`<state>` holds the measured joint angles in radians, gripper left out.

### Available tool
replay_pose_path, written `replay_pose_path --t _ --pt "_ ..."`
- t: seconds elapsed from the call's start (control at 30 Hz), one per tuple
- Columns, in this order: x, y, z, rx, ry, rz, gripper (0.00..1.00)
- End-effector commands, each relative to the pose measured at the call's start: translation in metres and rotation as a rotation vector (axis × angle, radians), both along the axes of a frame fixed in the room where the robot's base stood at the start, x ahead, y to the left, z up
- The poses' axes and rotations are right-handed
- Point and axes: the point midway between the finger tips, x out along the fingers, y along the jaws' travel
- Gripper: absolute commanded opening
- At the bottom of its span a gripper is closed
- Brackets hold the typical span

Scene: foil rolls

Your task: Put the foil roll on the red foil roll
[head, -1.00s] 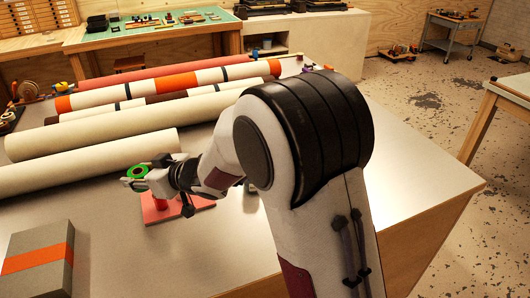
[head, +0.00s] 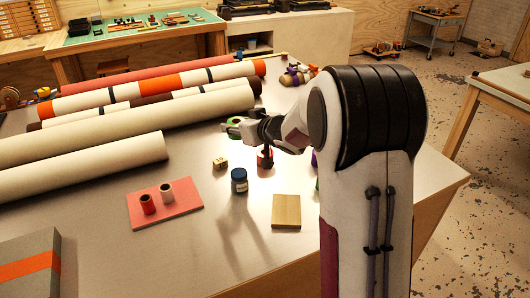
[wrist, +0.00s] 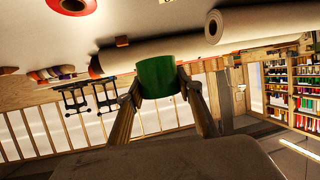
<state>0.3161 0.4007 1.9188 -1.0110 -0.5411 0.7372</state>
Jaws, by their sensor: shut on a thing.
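My gripper (head: 234,125) is shut on a green foil roll (wrist: 157,80), held between its two fingertips in the wrist view and raised above the table. The green roll also shows at the gripper's tip in the head view. A red roll-like thing (head: 265,160) stands on the table below my wrist, partly hidden by it. A red ring-shaped top (wrist: 74,4) shows at the upper edge of the wrist view, apart from the green roll.
A dark blue jar (head: 239,182), a small yellowish block (head: 220,163) and a wooden block (head: 286,212) stand on the table. Long cream rolls (head: 100,170) lie at the left and back. A grey box with an orange band (head: 25,268) is front left.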

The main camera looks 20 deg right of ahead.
Motion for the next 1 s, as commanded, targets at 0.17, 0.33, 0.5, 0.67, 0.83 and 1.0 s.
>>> replay_pose_path --t 0.17,0.33,0.5,0.67,0.83,1.0 --pt "-0.002 -0.056 0.008 -0.001 -0.001 -0.089 0.12" --pt "-0.002 -0.087 0.016 -0.001 -0.002 -0.148 0.12" --pt "-0.001 -0.090 0.015 0.000 0.001 -0.172 0.12" --pt "-0.001 -0.090 0.015 0.000 0.000 -0.177 0.12" --pt "-0.001 -0.090 0.015 0.000 0.000 -0.175 0.12" --pt "-0.001 -0.090 0.012 0.001 0.001 -0.175 0.12"
